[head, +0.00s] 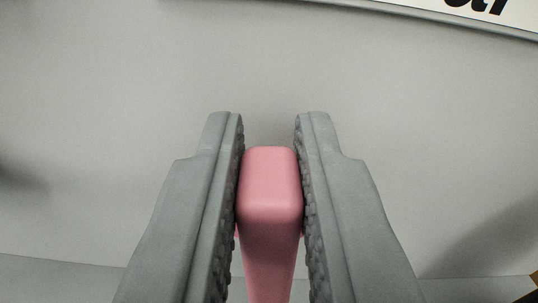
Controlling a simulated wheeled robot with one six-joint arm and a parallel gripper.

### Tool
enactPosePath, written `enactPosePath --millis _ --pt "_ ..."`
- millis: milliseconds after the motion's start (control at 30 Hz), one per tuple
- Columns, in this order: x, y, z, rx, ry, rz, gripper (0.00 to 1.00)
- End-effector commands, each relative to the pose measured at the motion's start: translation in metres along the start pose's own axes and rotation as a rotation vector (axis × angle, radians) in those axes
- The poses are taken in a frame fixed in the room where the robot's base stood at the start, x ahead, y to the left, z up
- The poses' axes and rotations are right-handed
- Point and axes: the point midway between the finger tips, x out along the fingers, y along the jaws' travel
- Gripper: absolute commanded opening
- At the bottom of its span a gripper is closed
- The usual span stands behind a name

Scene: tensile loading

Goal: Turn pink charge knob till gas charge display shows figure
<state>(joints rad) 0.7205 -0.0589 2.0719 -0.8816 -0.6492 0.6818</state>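The pink charge knob (269,190) is in the middle of the head view, a rounded pink bar running toward the bottom edge. My gripper (269,135) has one grey finger on each side of it. The ribbed pads lie against or very close to the knob's left and right sides, with hardly any gap. The fingertips reach a little past the knob's upper end in the picture. The knob's lower part is cut off by the frame. The gas charge display and its figure are not in this view.
A plain pale grey panel (120,100) fills the background. A white sign or plate (430,8) with partly cut-off black lettering is at the top right. Dark shadows fall at the left edge and lower right. A small brown-orange object (533,297) shows in the bottom right corner.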

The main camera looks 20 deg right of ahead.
Motion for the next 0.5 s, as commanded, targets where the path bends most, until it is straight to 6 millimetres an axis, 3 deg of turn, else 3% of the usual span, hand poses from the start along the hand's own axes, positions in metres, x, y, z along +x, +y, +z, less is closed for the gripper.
enactPosePath --millis 500 --pt "-0.0002 -0.0044 0.0111 -0.129 -0.017 -0.001 0.00"
